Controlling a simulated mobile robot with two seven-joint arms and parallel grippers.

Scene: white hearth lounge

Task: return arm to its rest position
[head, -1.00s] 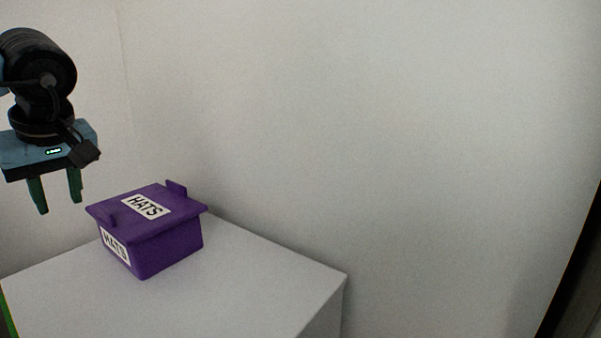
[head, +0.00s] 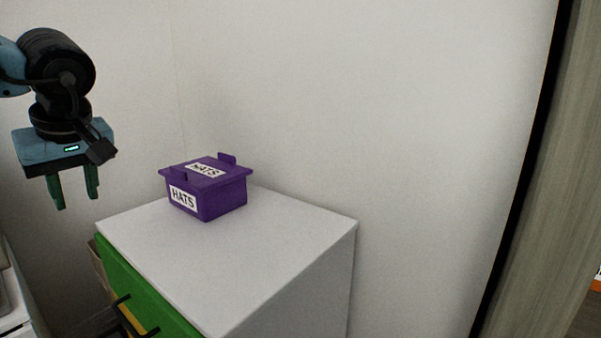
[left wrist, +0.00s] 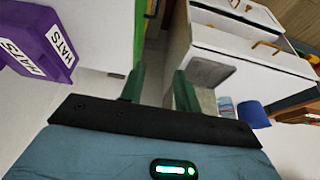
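My left gripper (head: 76,187) hangs at the left of the head view, fingers pointing down, apart and empty. Its two green fingers also show in the left wrist view (left wrist: 158,88) with a gap between them. It is to the left of a purple box labelled HATS (head: 222,198), not touching it. The box has its lid on and stands on a white cabinet (head: 280,245); it also shows at the upper left of the left wrist view (left wrist: 50,35). My right gripper is in neither view.
The cabinet has a green front (head: 150,292) with dark handles. A white wall stands behind it. A wooden panel (head: 545,200) with a dark edge is at the right. In the left wrist view, a white drawer unit (left wrist: 245,50) with a drawer open is at the upper right.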

